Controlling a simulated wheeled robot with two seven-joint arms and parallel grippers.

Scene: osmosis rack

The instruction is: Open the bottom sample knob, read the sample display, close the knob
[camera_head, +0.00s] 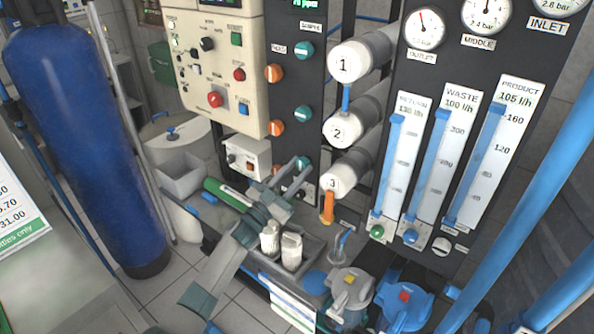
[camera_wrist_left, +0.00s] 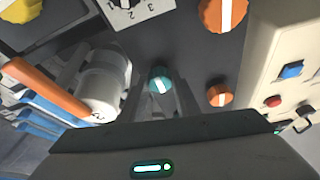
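The bottom sample knob (camera_head: 304,163) is teal and sits low on the dark panel. It also shows in the left wrist view as a teal knob (camera_wrist_left: 161,79) with a slanted white mark. My left gripper (camera_head: 293,170) is in front of it, its fingers apart and pointing at the panel. In the left wrist view the two grey fingers stand on either side of the knob; I cannot tell whether they touch it. The sample display (camera_head: 306,3) shows green digits at the top edge, partly cut off. My right gripper is not in view.
Teal knobs (camera_head: 304,50) and orange knobs (camera_head: 275,73) sit higher on the panel. White membrane housing 3 (camera_head: 338,178) and an orange handle (camera_head: 328,208) are close right of the gripper. White bottles (camera_head: 291,251) stand below in a grey tray.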

